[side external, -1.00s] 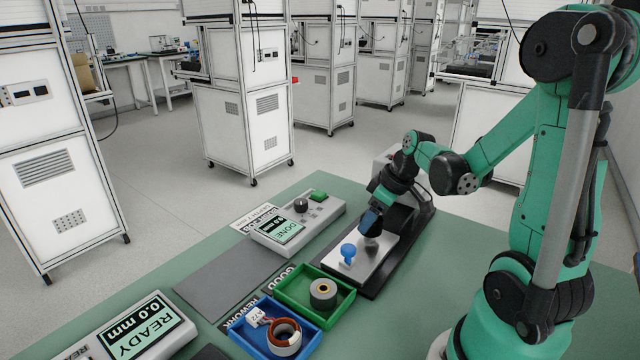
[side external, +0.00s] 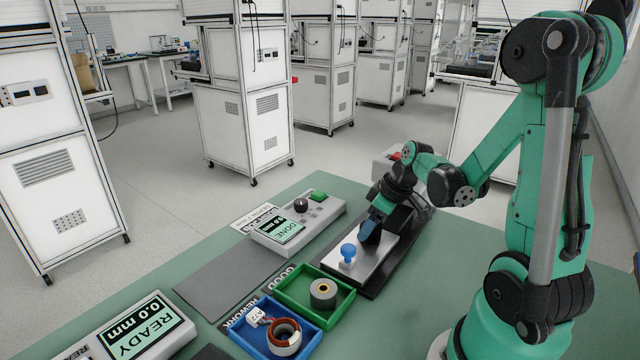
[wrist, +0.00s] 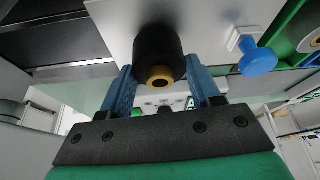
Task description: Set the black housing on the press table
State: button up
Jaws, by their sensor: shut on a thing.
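The black housing (wrist: 158,48) is a dark cylinder with a brass-coloured ring at its end. In the wrist view it sits between the blue fingers of my gripper (wrist: 160,72), which are shut on it. The press table (side external: 375,262) is a light metal plate on a black base, and it also fills the upper middle of the wrist view (wrist: 108,22). In the side view my gripper (side external: 370,236) is low over the far part of the plate. The housing is mostly hidden there, and I cannot tell whether it touches the plate.
A blue knob (side external: 348,251) stands on the plate's near left. A green tray (side external: 290,294) holds a grey ring part (side external: 323,292). A blue tray (side external: 250,344) holds a copper-wound part (side external: 284,335).

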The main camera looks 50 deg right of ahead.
jog(key=shift+f, duration=0.15)
jog(key=o, duration=1.4)
jog(key=shift+v, duration=2.8)
